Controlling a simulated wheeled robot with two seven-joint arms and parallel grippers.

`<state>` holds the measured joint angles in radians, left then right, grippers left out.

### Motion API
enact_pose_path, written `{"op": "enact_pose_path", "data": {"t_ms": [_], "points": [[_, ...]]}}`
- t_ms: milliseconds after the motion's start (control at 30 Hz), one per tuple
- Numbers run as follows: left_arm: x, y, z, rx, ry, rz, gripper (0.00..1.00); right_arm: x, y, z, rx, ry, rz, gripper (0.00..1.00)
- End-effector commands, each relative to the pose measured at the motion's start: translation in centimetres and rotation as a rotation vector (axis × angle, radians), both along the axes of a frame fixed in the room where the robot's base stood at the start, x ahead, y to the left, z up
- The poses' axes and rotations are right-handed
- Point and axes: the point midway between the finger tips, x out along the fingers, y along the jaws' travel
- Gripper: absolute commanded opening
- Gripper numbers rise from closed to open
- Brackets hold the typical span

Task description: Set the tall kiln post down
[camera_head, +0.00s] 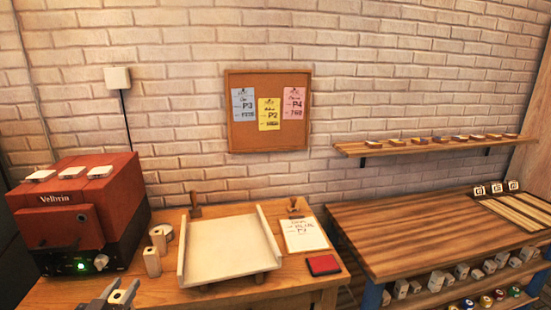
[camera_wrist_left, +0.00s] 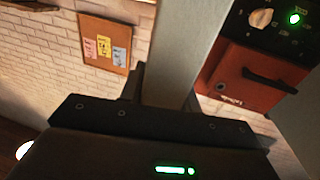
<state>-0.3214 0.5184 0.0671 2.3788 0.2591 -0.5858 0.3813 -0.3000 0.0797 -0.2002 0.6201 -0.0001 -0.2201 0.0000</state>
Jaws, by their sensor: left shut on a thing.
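My left gripper (camera_head: 119,297) is at the bottom edge of the head view, in front of the red kiln and left of the pale tray. It is shut on a pale, straight-sided post, which I take to be the tall kiln post. In the left wrist view this post (camera_wrist_left: 178,50) runs up from between the dark jaws (camera_wrist_left: 165,100) and out of the top of the picture. Its far end is out of view. In the head view only a small pale part shows between the fingers. My right gripper is not in view.
A red kiln (camera_head: 72,222) with a green light stands at the left. A pale block (camera_head: 152,262) and round pieces (camera_head: 160,236) stand between it and the tray (camera_head: 230,245). A card (camera_head: 304,234) and red pad (camera_head: 323,265) lie right of the tray. A slatted bench (camera_head: 420,240) is further right.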

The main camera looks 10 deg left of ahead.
Motion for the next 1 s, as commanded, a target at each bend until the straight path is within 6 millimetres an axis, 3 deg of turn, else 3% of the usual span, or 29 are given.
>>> {"op": "enact_pose_path", "data": {"t_ms": [100,200,400,567,1000], "points": [[0.2,-6.1,-1.7,-0.017,-0.008,-0.055,0.04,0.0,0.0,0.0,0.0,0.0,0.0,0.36],[0.4,-10.6,-1.8,-0.016,-0.01,-0.092,0.04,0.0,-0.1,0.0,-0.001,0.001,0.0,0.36],[1.0,-16.6,-0.5,-0.008,-0.009,-0.136,0.04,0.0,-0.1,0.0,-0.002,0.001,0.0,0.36],[1.2,-18.4,0.3,-0.002,-0.006,-0.145,0.04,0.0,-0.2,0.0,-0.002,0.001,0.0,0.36],[1.4,-18.4,0.6,0.001,-0.003,-0.141,0.04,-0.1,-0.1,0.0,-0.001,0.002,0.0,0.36]]}}
